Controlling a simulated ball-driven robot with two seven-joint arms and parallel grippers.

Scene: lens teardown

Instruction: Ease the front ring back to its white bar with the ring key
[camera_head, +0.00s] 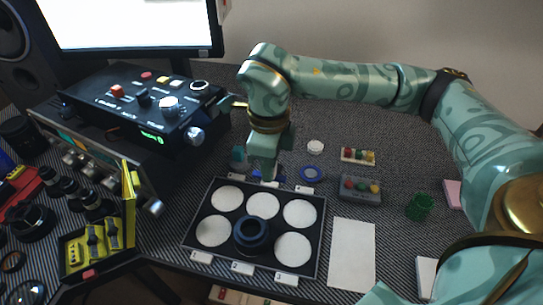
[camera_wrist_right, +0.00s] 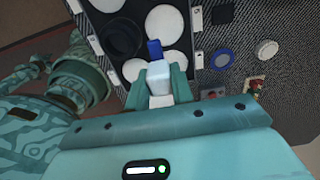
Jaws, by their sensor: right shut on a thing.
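My right gripper (camera_head: 263,173) is shut on a small tool with a white block body and a blue tip (camera_wrist_right: 154,46), which I take for the ring key. The tool hangs over the far edge of the black tray, its blue tip pointing away from the fingers. It is mostly hidden in the head view. A dark lens barrel with a round front ring (camera_head: 252,233) stands in the near middle well of the tray. It also shows in the wrist view (camera_wrist_right: 122,38), apart from the tool. I cannot make out a white bar on it. My left gripper is not in view.
The black tray (camera_head: 322,228) has several white round wells and labels along its edges. A blue ring (camera_head: 311,174), white cap (camera_head: 316,147), grey button box (camera_head: 360,190) and green cup (camera_head: 420,206) stand right. A control console (camera_head: 140,110) stands left. White paper (camera_head: 352,255) lies right of the tray.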

